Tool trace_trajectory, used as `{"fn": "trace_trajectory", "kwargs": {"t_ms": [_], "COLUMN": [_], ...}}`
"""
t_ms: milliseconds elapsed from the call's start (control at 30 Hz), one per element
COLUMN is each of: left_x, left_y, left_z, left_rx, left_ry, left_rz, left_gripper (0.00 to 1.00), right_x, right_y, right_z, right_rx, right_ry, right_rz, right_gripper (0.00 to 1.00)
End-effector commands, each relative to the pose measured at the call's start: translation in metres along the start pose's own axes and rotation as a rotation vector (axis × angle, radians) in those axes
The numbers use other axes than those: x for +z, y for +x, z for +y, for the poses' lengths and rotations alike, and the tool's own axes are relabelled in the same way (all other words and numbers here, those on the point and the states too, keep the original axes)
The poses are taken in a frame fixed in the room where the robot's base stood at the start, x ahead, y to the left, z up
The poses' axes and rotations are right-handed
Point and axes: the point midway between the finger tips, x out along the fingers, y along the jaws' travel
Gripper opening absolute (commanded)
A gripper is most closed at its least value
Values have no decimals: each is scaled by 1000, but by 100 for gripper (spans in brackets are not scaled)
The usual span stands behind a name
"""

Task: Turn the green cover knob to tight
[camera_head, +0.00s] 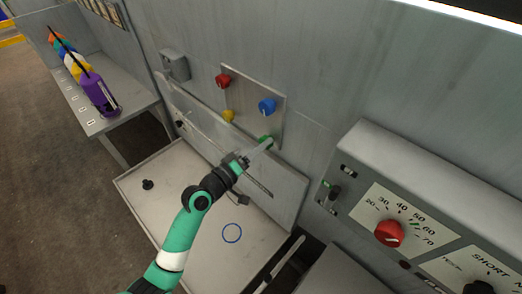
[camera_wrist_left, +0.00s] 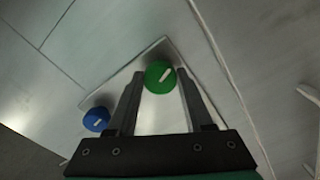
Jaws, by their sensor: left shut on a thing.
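The green cover knob (camera_head: 266,139) is at the lower right corner of a light metal plate (camera_head: 248,92) on the grey wall. My left gripper (camera_head: 261,145) reaches up to it from below. In the left wrist view the green knob (camera_wrist_left: 158,78) lies between the fingertips of my left gripper (camera_wrist_left: 159,74), which is shut on it. A white mark on the knob's face slants toward the upper right in that view. In the head view the gripper partly hides the knob. My right gripper is not in view.
A red knob (camera_head: 222,80), a yellow knob (camera_head: 228,115) and a blue knob (camera_head: 267,105) share the plate. Below is a pale tray surface (camera_head: 150,190) with a blue ring (camera_head: 232,233). A control box with a red dial (camera_head: 389,233) stands at the right.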

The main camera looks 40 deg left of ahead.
Motion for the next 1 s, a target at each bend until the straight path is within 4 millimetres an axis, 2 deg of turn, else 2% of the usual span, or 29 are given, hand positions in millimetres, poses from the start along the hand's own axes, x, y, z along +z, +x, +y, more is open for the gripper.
{"fn": "trace_trajectory", "kwargs": {"t_ms": [400, 967, 1000], "left_x": [0, 0, 0], "left_y": [0, 0, 0], "left_z": [-2, -1, -1], "left_rx": [0, 0, 0], "left_ry": [224, 261, 261], "left_rz": [0, 0, 0], "left_gripper": [0, 0, 53], "right_x": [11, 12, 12], "right_y": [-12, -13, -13], "right_z": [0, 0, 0], "right_rx": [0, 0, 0], "right_ry": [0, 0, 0], "right_rz": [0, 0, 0], "right_gripper": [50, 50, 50]}}
